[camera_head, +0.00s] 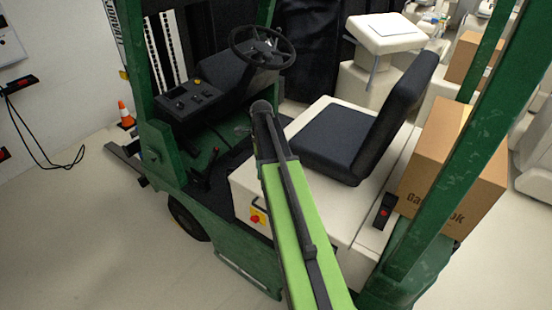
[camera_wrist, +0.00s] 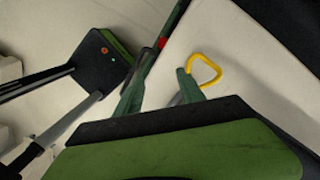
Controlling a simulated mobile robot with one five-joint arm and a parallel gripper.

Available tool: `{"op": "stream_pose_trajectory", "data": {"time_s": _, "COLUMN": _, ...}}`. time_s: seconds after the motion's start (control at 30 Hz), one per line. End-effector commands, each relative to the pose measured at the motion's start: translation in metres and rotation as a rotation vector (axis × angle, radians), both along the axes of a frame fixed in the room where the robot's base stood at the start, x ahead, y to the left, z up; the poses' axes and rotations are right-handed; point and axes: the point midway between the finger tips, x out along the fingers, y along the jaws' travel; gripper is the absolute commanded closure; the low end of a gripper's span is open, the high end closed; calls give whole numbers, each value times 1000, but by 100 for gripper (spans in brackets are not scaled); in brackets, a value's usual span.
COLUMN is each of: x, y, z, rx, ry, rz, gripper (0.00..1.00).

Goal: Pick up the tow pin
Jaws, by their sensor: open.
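The tow pin shows in the wrist view as a yellow loop handle (camera_wrist: 204,70) with a short grey shaft, partly hidden behind one finger. It is by a pale panel that looks like part of the forklift body. My gripper (camera_wrist: 164,62) is open, its two dark green fingers spread apart. The right finger overlaps the pin near the loop; I cannot tell whether they touch. The loop lies to the right of the gap between the fingertips. In the head view my green arm reaches toward the forklift, and I cannot make out the gripper or the pin.
A green and cream forklift has a dark seat (camera_head: 328,140), a steering wheel (camera_head: 262,48) and green posts (camera_head: 470,150) around my arm. A cardboard box (camera_head: 455,165) sits at its rear. An orange cone (camera_head: 125,115) stands by the wall. Floor is clear at lower left.

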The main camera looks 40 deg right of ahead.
Motion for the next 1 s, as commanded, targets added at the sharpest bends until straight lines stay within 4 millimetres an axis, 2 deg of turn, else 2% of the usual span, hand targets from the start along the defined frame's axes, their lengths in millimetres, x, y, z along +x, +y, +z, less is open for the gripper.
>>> {"op": "stream_pose_trajectory", "data": {"time_s": 0.03, "x": 8, "y": -33, "z": 42, "rx": 2, "ry": 20, "rz": -179, "gripper": 54}}
{"op": "stream_pose_trajectory", "data": {"time_s": 0.1, "x": 8, "y": -65, "z": 60, "rx": 3, "ry": 48, "rz": -410, "gripper": 54}}
{"op": "stream_pose_trajectory", "data": {"time_s": 0.2, "x": 5, "y": -95, "z": 74, "rx": 3, "ry": 77, "rz": -631, "gripper": 54}}
{"op": "stream_pose_trajectory", "data": {"time_s": 0.37, "x": 2, "y": -109, "z": 76, "rx": 4, "ry": 95, "rz": -754, "gripper": 54}}
{"op": "stream_pose_trajectory", "data": {"time_s": 0.57, "x": 1, "y": -107, "z": 60, "rx": 3, "ry": 94, "rz": -754, "gripper": 54}}
{"op": "stream_pose_trajectory", "data": {"time_s": 1.0, "x": -4, "y": -94, "z": -31, "rx": 3, "ry": 94, "rz": -752, "gripper": 54}}
